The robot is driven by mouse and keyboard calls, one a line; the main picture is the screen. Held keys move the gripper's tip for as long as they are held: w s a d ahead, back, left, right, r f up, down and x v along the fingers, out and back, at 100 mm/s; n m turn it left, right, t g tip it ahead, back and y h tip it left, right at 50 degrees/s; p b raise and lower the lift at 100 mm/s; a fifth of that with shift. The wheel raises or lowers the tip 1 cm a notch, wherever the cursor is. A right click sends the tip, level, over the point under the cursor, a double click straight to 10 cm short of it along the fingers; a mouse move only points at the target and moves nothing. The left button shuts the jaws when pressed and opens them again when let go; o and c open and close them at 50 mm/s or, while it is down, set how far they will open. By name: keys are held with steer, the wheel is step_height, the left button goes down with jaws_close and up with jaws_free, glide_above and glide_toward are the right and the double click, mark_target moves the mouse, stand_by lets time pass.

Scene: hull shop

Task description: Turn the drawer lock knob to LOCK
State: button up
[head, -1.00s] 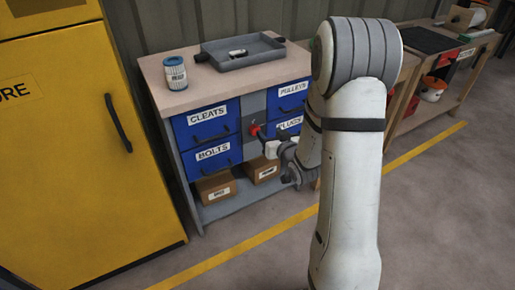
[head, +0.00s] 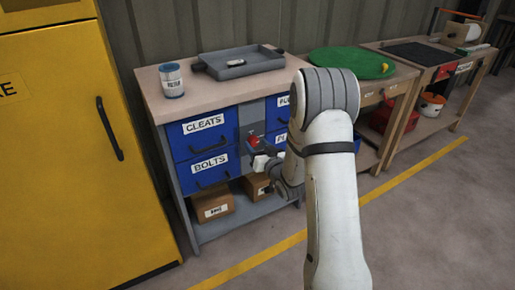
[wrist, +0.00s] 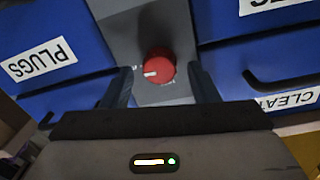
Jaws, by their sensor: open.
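The drawer lock knob is a round red dial (wrist: 158,67) with a white pointer mark, set on a grey panel between the blue drawers. In the wrist view the pointer faces left; the small lettering around it is too blurred to read. My gripper (wrist: 160,88) is open, with one dark finger on each side of the knob and a visible gap to each. I cannot tell how far the fingertips reach along it. In the head view the red knob (head: 253,141) shows just beyond my gripper (head: 260,149), which is partly hidden by my arm.
The drawer bench (head: 158,89) has blue drawers labelled CLEATS (head: 204,123) and BOLTS (head: 210,163). A grey tray (head: 238,66) and a labelled can (head: 172,80) stand on top. A yellow cabinet (head: 60,190) is at left. Floor in front is open.

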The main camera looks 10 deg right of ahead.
steer(key=shift+c, duration=0.2)
steer(key=shift+a, duration=0.1)
steer(key=c, duration=0.9)
